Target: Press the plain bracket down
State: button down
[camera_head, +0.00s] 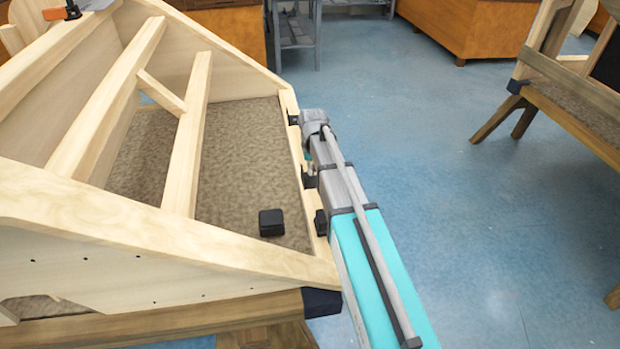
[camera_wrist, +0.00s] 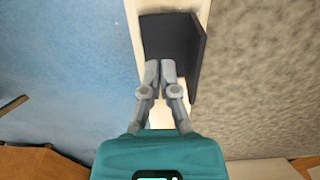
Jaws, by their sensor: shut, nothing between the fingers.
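In the wrist view a dark angled bracket (camera_wrist: 172,38) sits on the pale wooden rail (camera_wrist: 134,22), with one flap along its right side. My gripper (camera_wrist: 160,66) is shut and empty, its fingertips over the near part of the bracket. I cannot tell whether they touch it. In the head view several dark brackets line the rail, among them a middle one (camera_head: 309,180) and a near one (camera_head: 320,223). My arm hides the gripper there, and I cannot tell which bracket is the plain one.
A loose black block (camera_head: 271,222) lies on the brown carpeted panel (camera_head: 240,160) inside the wooden frame (camera_head: 150,228). Slanted beams cross the frame's left. Blue floor (camera_head: 450,210) is open to the right, with another wooden frame (camera_head: 575,115) beyond.

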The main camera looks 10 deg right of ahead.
jog(key=shift+f+b, duration=1.15)
jog(key=shift+f, duration=0.05)
dwell(1.0)
jog(key=shift+r, duration=0.2)
dwell(0.5)
jog(key=shift+r+p, duration=3.35)
jog(key=shift+p, duration=0.2)
